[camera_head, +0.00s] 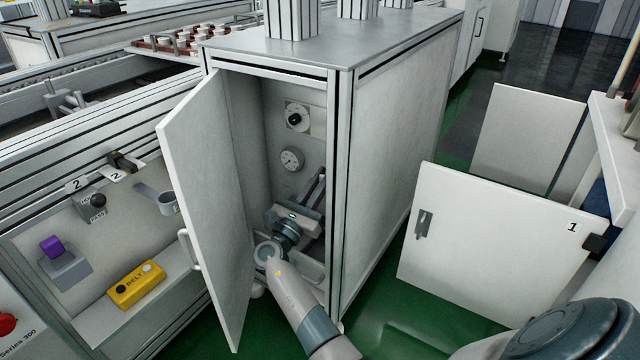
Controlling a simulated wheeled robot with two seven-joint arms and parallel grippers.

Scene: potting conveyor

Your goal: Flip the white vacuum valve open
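The tall cabinet stands with its door (200,190) swung open to the left. On its inner back wall are a square plate with a black knob (296,118) and, below it, a round white gauge (291,158). My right gripper (316,186) is inside the cabinet, below and right of the gauge, with its arm reaching in from the lower right. Its fingertips are small and dark against the inner wall, so I cannot tell their opening. I cannot make out a white valve; the gripper and wrist cover the lower inside. My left gripper is not in view.
The open door and the cabinet's front right post (338,200) bound the opening closely. Left is a panel with a yellow box marked BELT (136,285) and a purple block (52,247). White panels (490,250) stand at right over green floor.

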